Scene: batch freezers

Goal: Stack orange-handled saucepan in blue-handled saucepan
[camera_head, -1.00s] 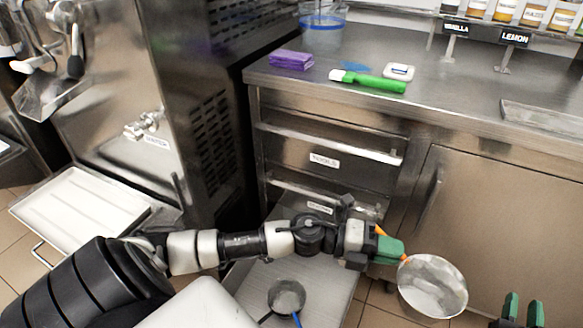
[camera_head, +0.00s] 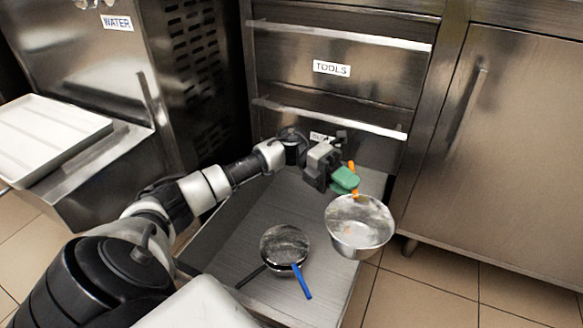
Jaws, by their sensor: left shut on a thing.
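The orange-handled saucepan (camera_head: 360,226) is silver and hangs open side up. My left gripper (camera_head: 346,180) is shut on its orange handle, just behind the pan. The pan is held over the right edge of the opened drawer. The blue-handled saucepan (camera_head: 284,244) sits in the drawer, left of and lower than the held pan. Its blue handle (camera_head: 302,281) points toward the bottom of the view. The two pans are apart. My right gripper does not show.
The open bottom drawer (camera_head: 225,240) has a bare flat floor around the blue-handled saucepan. A dark handle (camera_head: 251,276) lies beside that pan. The shut tools drawer (camera_head: 330,70) and a cabinet door (camera_head: 510,130) stand behind. A white tray (camera_head: 45,135) is at left. Tiled floor lies at right.

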